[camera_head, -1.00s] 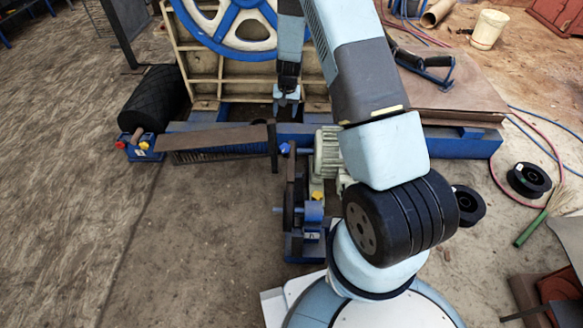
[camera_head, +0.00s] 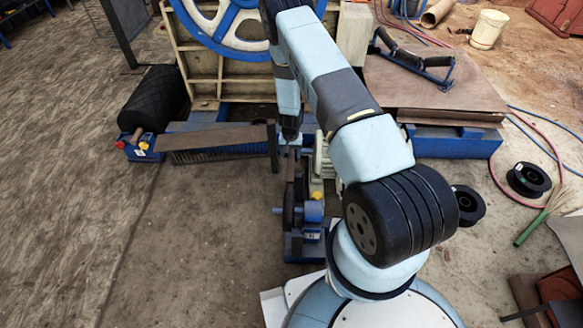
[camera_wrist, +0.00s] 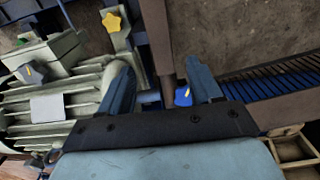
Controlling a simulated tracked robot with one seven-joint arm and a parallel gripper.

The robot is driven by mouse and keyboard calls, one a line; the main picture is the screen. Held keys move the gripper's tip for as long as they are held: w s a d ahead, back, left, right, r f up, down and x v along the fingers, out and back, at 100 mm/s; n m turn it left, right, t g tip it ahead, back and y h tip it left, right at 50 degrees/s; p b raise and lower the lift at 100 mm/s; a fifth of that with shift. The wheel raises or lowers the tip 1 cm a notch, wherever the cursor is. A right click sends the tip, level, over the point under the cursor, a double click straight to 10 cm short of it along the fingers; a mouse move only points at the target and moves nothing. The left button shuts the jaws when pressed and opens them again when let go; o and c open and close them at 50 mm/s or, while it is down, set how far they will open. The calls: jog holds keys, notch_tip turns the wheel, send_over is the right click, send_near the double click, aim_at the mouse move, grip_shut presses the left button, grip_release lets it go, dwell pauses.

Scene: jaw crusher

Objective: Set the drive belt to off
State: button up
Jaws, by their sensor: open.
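A blue knob (camera_wrist: 183,97) with a yellow pointer mark shows in the wrist view, between my fingers and close to the right one. A second, grey-blue knob (camera_wrist: 30,73) with a yellow mark sits on the motor's box at the left. I cannot tell which knob belongs to the drive belt. The green-grey motor (camera_wrist: 62,100) is beside my left finger; it is partly behind my arm in the head view (camera_head: 324,158). My gripper (camera_wrist: 160,76) is open and empty over this gear. In the head view my gripper (camera_head: 290,136) is small and partly hidden.
A yellow star knob (camera_wrist: 112,20) stands at the top of the wrist view. A dark brown upright bar (camera_wrist: 158,40) passes between my fingers. A long grated trough (camera_head: 215,140) lies left of my gripper. The floor at the front left is clear.

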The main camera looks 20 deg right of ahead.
aim_at(291, 168)
notch_tip(291, 168, down, 10)
jog(key=shift+r, duration=0.2)
dwell(0.4)
grip_shut()
dwell(0.5)
